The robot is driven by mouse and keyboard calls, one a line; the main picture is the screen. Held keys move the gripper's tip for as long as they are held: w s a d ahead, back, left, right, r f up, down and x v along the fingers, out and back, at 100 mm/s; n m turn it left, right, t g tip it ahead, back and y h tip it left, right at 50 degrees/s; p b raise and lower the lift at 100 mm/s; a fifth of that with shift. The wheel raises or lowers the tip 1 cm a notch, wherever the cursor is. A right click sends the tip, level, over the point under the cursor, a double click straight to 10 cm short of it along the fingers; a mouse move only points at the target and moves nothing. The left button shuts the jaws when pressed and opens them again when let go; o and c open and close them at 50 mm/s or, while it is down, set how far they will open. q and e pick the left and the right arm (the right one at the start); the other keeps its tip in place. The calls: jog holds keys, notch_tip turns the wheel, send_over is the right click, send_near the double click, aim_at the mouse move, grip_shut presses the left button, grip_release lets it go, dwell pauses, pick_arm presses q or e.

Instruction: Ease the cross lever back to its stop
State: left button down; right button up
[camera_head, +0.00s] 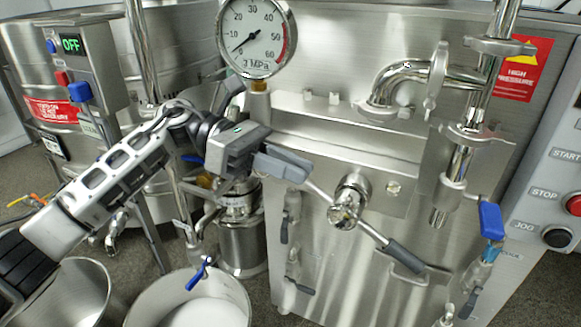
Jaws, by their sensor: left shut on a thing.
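The cross lever (372,233) sits on a round metal hub on the front of the steel machine. One arm runs to the lower right and ends in a dark grey grip; the other runs to the upper left. My left gripper (283,166) comes in from the left and is shut on the upper-left end of the lever. Its fingers hide most of that end. My right gripper is not in view.
A pressure gauge (255,36) stands just above my left gripper, its needle low on the scale. A bent steel pipe (400,82) and a blue-handled valve (491,220) are to the right. A control box (87,62) reads OFF. An open bucket (228,290) stands below.

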pick_arm(q)
jog(key=c, duration=1.3)
grip_release()
notch_tip(320, 180, up, 3)
jog(key=shift+f+p, duration=0.1)
jog(key=shift+p, duration=0.3)
jog(key=s+r+p, duration=0.2)
jog(key=s+r, duration=0.8)
jog(key=s, duration=0.4)
jog(key=shift+d, duration=0.45)
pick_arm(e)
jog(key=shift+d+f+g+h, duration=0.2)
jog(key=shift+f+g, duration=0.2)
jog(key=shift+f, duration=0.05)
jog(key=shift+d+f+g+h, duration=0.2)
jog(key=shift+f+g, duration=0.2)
